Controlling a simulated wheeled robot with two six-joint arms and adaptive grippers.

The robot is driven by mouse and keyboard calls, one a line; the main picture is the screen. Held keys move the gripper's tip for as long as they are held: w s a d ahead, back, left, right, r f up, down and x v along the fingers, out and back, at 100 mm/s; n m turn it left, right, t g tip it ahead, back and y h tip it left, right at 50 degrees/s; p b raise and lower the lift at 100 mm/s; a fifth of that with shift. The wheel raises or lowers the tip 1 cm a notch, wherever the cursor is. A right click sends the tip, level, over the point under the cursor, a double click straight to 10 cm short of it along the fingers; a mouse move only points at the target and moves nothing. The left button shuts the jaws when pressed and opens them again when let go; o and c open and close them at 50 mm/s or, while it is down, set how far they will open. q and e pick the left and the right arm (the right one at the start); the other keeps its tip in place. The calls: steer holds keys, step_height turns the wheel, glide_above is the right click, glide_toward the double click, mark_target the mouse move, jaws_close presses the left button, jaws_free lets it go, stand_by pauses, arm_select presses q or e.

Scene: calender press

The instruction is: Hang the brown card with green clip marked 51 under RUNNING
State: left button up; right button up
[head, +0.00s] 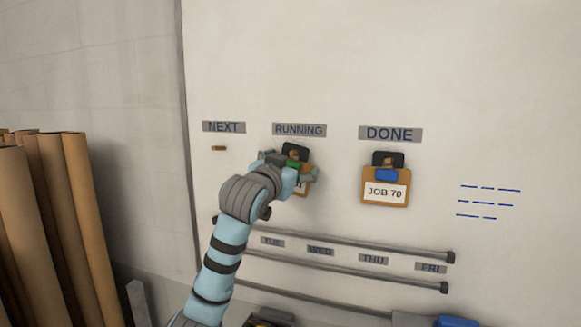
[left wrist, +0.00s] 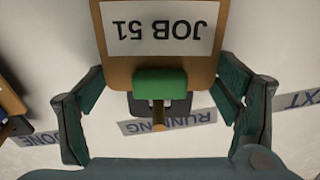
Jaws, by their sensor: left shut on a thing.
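The brown card (left wrist: 98,50) with a green clip (left wrist: 160,84) reads JOB 51, upside down in the left wrist view. In the head view my left gripper (head: 288,167) is just below the RUNNING label (head: 299,130) and hides most of the card. In the left wrist view a wooden peg (left wrist: 158,117) and a dark plate (left wrist: 182,105) show beside the clip, near the RUNNING label (left wrist: 190,119). I cannot tell whether the clip is on the peg. My right gripper is not in view.
A brown card with a blue clip, JOB 70 (head: 385,192), hangs under DONE (head: 390,134). A bare wooden peg (head: 218,148) is under NEXT (head: 223,127). Rails (head: 350,246) with day labels cross the board below. Brown rolls (head: 60,220) stand at the left.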

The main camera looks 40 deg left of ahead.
arm_select(q)
steer(key=o, duration=0.9)
